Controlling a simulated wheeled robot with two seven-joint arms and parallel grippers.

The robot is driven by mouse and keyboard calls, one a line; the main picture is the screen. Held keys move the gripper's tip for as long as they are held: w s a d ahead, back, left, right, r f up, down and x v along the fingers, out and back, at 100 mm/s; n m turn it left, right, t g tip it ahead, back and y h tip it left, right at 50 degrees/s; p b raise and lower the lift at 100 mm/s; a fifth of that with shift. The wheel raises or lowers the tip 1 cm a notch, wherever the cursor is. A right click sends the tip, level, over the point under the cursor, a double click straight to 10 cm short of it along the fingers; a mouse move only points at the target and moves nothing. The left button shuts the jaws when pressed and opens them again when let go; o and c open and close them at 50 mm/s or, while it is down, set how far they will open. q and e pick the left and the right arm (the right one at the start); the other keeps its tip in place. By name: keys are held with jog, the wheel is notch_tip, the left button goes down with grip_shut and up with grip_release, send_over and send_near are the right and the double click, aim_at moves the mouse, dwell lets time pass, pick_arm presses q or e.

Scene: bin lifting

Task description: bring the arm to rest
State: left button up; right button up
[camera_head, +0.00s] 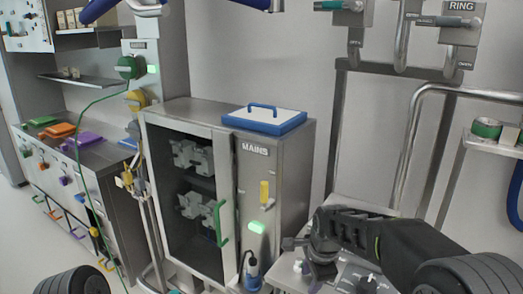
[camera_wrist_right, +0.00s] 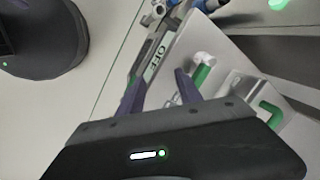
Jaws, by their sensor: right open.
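My right arm (camera_head: 370,235) comes in from the lower right in the head view. My right gripper (camera_head: 318,258) is at its left end, in front of the grey panel with knobs, to the right of the MAINS cabinet. In the right wrist view the two dark fingers of the gripper (camera_wrist_right: 160,85) stand apart with nothing held between them. Beyond them are a plate marked OFF (camera_wrist_right: 153,60) and a green handle (camera_wrist_right: 201,74). I cannot tell whether the fingers touch anything. My left gripper is not in view.
The MAINS cabinet (camera_head: 277,185) stands in the middle, with a blue-rimmed lid (camera_head: 265,120) on top and a green door handle (camera_head: 219,222). A bent metal rail (camera_head: 410,135) rises at the right. A drawer bench (camera_head: 90,160) stands at the left. Floor shows at lower left.

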jog(key=s+a+f+n, duration=0.1)
jog(key=s+f+n, duration=0.25)
jog(key=f, duration=0.25)
jog(key=s+a+f+n+y, duration=0.1)
jog(key=s+a+f+n, duration=0.1)
jog(key=f+n, duration=0.35)
jog(key=s+a+f+n, duration=0.1)
jog(key=s+f+n, duration=0.15)
jog(key=f, duration=0.45)
jog(key=s+f+n+g+y, duration=0.1)
jog(key=s+f, duration=0.5)
jog(key=s, duration=0.6)
jog(key=s+a+f+n+g+y, duration=0.1)
jog(key=s+f, duration=0.5)
jog(key=s, duration=0.5)
jog(key=shift+s+a, duration=0.15)
jog(key=shift+s, duration=0.2)
